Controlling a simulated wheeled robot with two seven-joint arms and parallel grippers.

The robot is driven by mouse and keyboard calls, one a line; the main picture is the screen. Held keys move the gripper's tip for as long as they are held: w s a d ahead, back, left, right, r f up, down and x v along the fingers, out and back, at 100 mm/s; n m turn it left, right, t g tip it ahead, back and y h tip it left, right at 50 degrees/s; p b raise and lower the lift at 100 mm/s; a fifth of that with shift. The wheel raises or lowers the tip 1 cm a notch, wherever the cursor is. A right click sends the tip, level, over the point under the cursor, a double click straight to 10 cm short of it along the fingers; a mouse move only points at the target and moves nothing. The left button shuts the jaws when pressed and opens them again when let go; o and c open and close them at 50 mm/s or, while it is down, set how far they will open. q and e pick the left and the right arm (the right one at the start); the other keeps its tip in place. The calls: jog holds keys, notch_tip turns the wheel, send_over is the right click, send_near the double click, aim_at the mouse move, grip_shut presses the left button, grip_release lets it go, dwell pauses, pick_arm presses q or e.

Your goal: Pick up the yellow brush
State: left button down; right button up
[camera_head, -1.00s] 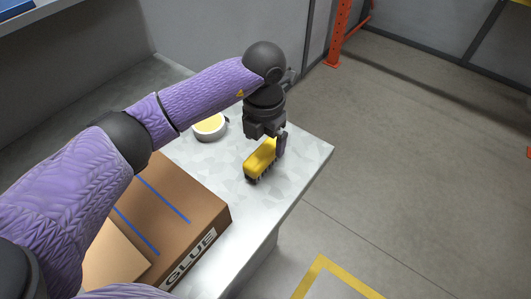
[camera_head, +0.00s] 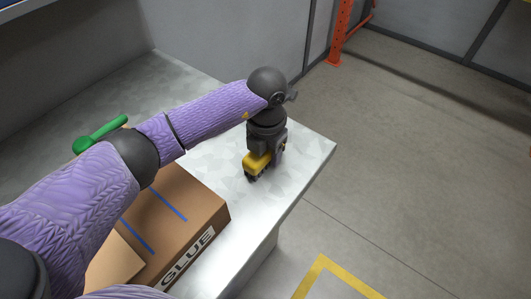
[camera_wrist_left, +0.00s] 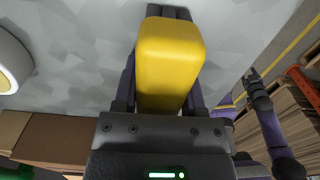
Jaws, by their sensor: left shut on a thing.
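The yellow brush (camera_head: 256,162) is on the grey table (camera_head: 310,150) near its right corner, its dark bristles facing down. My left gripper (camera_head: 266,158) is over it with fingers down along its sides, shut on it. In the left wrist view the brush's yellow back (camera_wrist_left: 170,65) fills the space between the fingers. I cannot tell any gap between bristles and table. My right gripper (camera_wrist_left: 252,78) shows small at the right of the left wrist view, too small to tell its state.
A brown box marked GLUE (camera_head: 205,215) stands left of the brush. A green object (camera_head: 100,135) lies behind my left arm. A round white thing with a yellow inside (camera_wrist_left: 8,68) lies near the brush. The table ends just right of it.

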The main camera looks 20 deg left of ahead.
pick_arm(q)
notch_tip(320, 180, up, 10)
jog(key=p, duration=0.3)
jog(key=shift+f, duration=0.1)
jog(key=c, duration=0.8)
grip_release()
jog(key=shift+c, duration=0.2)
jog(key=c, duration=0.4)
jog(key=shift+c, duration=0.2)
pick_arm(e)
jog(key=r, duration=0.1)
jog(key=w+a+r, duration=0.1)
jog(key=shift+a+r, duration=0.2)
jog(key=shift+r, duration=0.2)
